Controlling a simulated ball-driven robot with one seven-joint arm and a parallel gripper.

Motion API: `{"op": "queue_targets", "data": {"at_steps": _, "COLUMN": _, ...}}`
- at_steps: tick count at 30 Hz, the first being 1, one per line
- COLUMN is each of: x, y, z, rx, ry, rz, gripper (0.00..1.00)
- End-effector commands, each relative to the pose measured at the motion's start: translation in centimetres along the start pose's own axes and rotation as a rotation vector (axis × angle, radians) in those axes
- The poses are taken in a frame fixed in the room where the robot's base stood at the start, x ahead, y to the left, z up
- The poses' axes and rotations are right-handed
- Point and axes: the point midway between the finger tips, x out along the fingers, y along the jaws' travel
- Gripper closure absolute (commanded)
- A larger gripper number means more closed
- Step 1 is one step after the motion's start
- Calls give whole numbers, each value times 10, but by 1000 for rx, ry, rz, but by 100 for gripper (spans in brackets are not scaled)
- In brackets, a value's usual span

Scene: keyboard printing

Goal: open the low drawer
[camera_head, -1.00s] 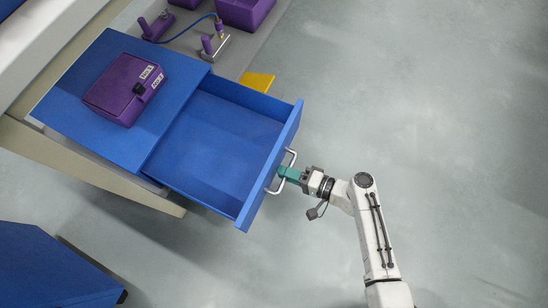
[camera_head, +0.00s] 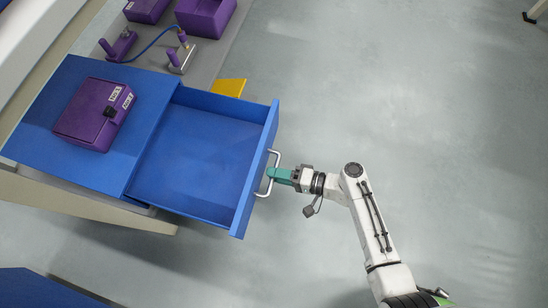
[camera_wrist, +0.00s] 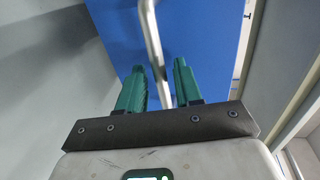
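The blue drawer (camera_head: 195,165) is pulled far out of its cabinet and is empty. Its metal handle (camera_head: 275,160) is on the front face. My gripper (camera_head: 270,174) is at the handle, with its green fingers around the bar. In the wrist view the handle (camera_wrist: 153,45) passes between the two fingers of my gripper (camera_wrist: 160,75), with a small gap on each side. The fingers stand apart and do not visibly press on it. The blue drawer front (camera_wrist: 195,35) fills the view behind the handle.
A purple box (camera_head: 95,113) sits on the blue cabinet top (camera_head: 60,110). Purple tools (camera_head: 120,45) and a blue cable lie on the grey bench behind. A yellow piece (camera_head: 229,87) is beside the drawer. The floor (camera_head: 400,80) to the right is clear.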

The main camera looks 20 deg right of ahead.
Motion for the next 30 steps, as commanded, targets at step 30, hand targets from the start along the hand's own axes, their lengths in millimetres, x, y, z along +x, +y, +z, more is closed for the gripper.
{"op": "queue_targets", "data": {"at_steps": 30, "x": -96, "y": 0, "z": 0, "rx": 0, "ry": 1, "rz": 1, "gripper": 66}}
